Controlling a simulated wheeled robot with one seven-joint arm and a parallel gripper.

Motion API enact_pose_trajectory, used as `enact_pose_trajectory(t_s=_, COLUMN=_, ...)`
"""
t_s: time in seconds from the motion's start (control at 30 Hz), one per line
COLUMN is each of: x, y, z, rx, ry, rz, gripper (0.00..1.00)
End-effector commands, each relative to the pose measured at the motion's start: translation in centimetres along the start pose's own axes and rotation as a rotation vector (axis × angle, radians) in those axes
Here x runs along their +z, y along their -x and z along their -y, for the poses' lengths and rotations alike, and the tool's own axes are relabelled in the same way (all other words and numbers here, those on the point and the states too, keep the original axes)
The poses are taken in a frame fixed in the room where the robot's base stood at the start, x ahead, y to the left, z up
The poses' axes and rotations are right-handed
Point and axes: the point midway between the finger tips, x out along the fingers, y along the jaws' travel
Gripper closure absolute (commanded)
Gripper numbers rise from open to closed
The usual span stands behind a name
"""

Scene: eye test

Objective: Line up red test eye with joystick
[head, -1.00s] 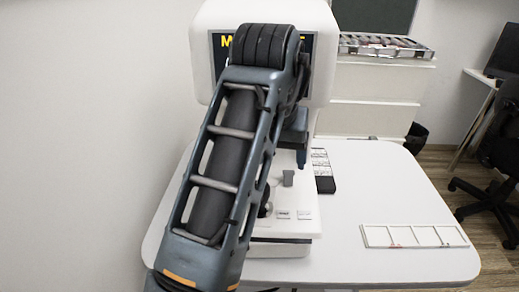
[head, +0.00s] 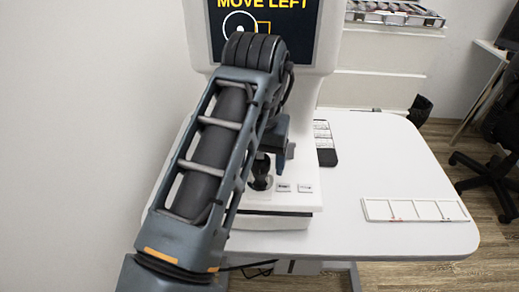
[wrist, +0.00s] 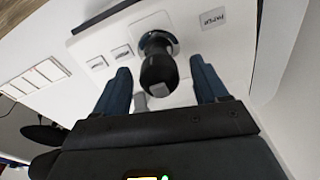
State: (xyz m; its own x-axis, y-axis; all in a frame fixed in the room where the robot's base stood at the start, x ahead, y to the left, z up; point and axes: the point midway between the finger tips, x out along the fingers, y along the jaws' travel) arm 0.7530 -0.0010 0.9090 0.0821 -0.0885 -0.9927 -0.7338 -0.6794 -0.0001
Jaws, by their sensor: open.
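The joystick (head: 261,174) is a black knob standing on the white base of the eye-test machine. In the wrist view the joystick (wrist: 158,72) shows between the two blue fingers of my open gripper (wrist: 160,64), with a gap on each side. I cannot tell how deep it sits between them. In the head view my gripper (head: 279,138) is just above and right of the joystick, partly hidden by my arm. The machine's screen (head: 304,30) reads "MOVE LEFT" and shows a white circle overlapping an orange square outline. No red test eye is visible.
Labelled buttons (head: 305,188) sit right of the joystick. A "PAPER" label (wrist: 213,18) is on the base. A black strip with white labels (head: 325,143) and a white divided tray (head: 415,210) lie on the white table (head: 385,165). The table's right middle is clear.

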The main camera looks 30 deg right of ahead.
Motion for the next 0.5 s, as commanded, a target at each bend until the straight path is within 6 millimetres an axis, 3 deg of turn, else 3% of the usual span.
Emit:
enact_pose_trajectory(t_s=0.27, x=0.00, y=-0.15, z=-0.01, rx=0.000, ry=-0.001, rz=0.000, gripper=0.27)
enact_pose_trajectory(t_s=0.5, x=0.00, y=-0.14, z=-0.02, rx=0.000, ry=-0.001, rz=0.000, gripper=0.50)
